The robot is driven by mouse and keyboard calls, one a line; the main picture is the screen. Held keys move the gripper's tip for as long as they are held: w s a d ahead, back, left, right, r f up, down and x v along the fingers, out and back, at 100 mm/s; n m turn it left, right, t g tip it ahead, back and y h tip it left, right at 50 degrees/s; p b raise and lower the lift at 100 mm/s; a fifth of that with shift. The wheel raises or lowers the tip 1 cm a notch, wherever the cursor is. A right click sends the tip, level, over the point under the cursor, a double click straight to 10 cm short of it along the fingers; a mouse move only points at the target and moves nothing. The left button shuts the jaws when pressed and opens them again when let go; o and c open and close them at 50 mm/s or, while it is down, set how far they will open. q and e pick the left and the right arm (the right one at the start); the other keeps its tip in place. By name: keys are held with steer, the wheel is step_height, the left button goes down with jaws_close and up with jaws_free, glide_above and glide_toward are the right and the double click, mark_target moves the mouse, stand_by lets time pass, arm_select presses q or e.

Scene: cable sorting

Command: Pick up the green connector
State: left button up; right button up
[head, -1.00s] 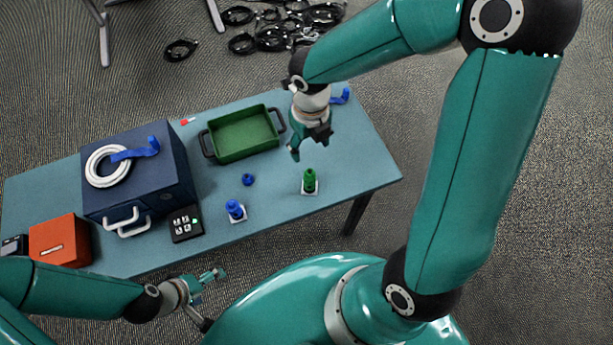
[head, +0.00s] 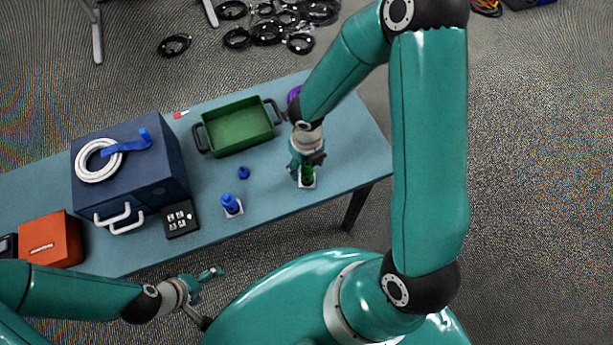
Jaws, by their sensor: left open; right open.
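The green connector (head: 308,176) stands upright on a small white base near the right part of the table's front edge. My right gripper (head: 305,164) is directly above it, open, with its fingers close around or just over its upper part. The gripper hides the top of the connector, and I cannot tell whether it touches. My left gripper (head: 207,284) is open and empty, in front of the table and well away from the connector.
A green tray (head: 238,128) with dark handles stands behind. A blue connector (head: 230,205) on a white base, a small blue piece (head: 243,173), a keypad box (head: 180,219), a dark blue case (head: 131,180) and an orange box (head: 49,239) are to the left.

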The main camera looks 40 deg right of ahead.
step_height(320, 180, down, 2)
steer(key=shift+f, duration=0.1)
jaws_close()
stand_by(0.4)
steer(key=shift+r, duration=0.25)
